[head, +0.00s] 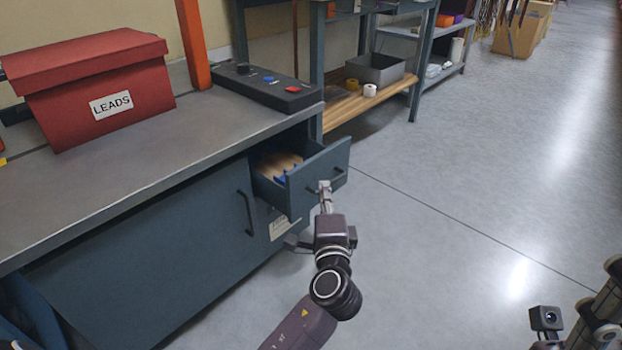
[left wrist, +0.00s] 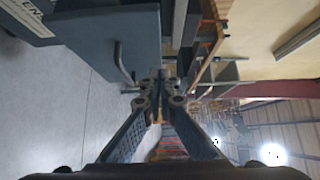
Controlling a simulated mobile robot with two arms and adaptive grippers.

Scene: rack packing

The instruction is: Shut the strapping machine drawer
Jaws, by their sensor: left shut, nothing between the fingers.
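The blue-grey drawer (head: 318,178) of the strapping machine bench stands pulled out, its open top showing blue pieces and a tan, cardboard-coloured item (head: 277,164) inside. Its front carries a bar handle, partly hidden by my left gripper. My left gripper (head: 325,187) is shut and empty at the outer face of the drawer front, beside the handle; I cannot tell whether it touches. In the left wrist view the closed fingertips (left wrist: 160,82) are close to the handle (left wrist: 122,64) and the drawer front (left wrist: 108,35). My right gripper's fingers are outside the picture.
A red LEADS box (head: 100,88) and a black control panel (head: 267,87) sit on the bench top (head: 180,145). A cabinet door with a handle (head: 246,212) is below, left of the drawer. Shelves (head: 370,95) stand behind. The floor (head: 470,170) to the right is clear.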

